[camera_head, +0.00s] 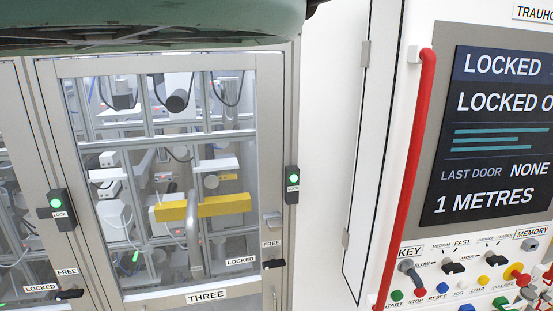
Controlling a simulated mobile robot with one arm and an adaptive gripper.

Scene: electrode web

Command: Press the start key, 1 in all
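The start key is a green round button (397,296) low on the control panel at the right, with a START label partly cut by the bottom edge. The dark screen (490,135) above reads LOCKED, LAST DOOR NONE and 1 METRES. My gripper is not in view.
A red vertical bar (407,180) runs along the panel's left side. Knobs, a key switch (408,268) and a red mushroom button on yellow (517,275) crowd the panel. Door THREE (207,295) at the left is closed, with a green-lit lock (292,182). A large green shape covers the top left.

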